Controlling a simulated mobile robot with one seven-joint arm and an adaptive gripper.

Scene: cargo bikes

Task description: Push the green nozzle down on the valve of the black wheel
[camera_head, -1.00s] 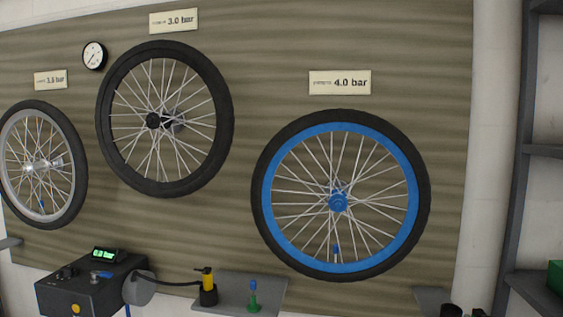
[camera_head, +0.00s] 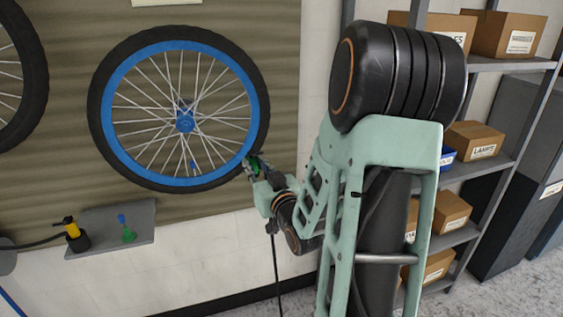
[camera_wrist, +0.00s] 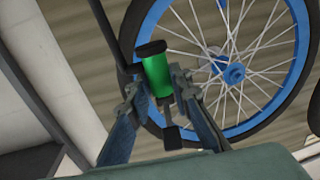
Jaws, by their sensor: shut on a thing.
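The green nozzle (camera_wrist: 157,74), a green cylinder with a black top, is between the fingers of my gripper (camera_wrist: 159,88) in the wrist view. My gripper is shut on it. A grey stem and a black piece show below the cylinder. In the head view my gripper (camera_head: 258,169) is at the lower right edge of the blue-rimmed wheel; a bit of the green nozzle (camera_head: 255,162) shows there. The black wheel (camera_head: 39,75) is cut off at the left edge of the head view. Its valve is not visible.
The blue-rimmed wheel (camera_head: 114,109) hangs on the wall panel; I cannot tell if my gripper touches it. Shelving with boxes (camera_head: 473,141) stands right. A dark hose (camera_head: 276,270) hangs below my gripper.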

